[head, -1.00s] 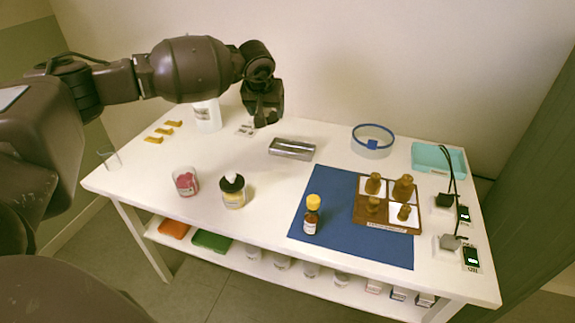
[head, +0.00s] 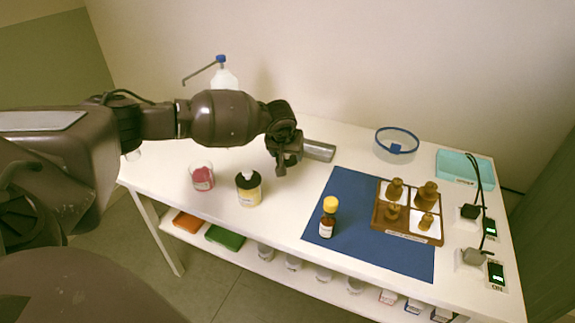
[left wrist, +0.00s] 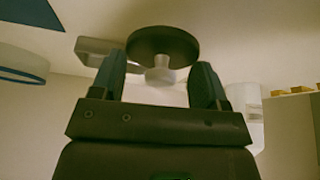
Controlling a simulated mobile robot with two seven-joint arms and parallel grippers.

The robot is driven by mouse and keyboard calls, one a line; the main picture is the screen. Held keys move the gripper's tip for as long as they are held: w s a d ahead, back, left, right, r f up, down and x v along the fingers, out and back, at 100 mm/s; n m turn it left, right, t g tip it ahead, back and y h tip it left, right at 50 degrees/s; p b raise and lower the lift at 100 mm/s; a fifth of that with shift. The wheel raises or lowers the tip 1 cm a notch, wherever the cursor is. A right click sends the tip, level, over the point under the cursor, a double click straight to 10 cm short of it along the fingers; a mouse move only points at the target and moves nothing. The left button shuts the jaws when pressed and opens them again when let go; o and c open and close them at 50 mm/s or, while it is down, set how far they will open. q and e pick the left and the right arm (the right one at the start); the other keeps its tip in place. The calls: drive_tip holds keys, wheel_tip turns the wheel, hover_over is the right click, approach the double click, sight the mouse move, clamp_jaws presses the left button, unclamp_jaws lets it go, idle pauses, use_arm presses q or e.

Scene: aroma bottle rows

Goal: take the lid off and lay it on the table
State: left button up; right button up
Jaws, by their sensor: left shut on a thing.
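The lid (left wrist: 163,44) is a dark round disc with a pale knob. In the left wrist view it sits between the fingers of my left gripper (head: 284,166), which is shut on it; its knob points down in that picture. In the head view the gripper hides the lid, low over the table in front of the metal box. I cannot tell whether the lid touches the table. A glass jar with pink contents (head: 203,178) stands to the left and looks open. My right gripper is out of view.
The metal box (head: 319,150) is close beside my gripper. A white bottle with a blue cap (head: 222,76) is behind my arm. A blue mat (head: 345,247) holds an amber bottle (head: 328,218) and a wooden rack (head: 408,235). A clear blue-rimmed bowl (head: 396,147) stands farther back.

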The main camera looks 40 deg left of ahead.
sight(286, 160)
use_arm(q)
wheel_tip(286, 160, down, 5)
drive_tip(key=shift+r+b, duration=0.15)
drive_tip(key=shift+b, duration=0.2)
drive_tip(key=shift+f, duration=0.2)
drive_tip(key=o, duration=1)
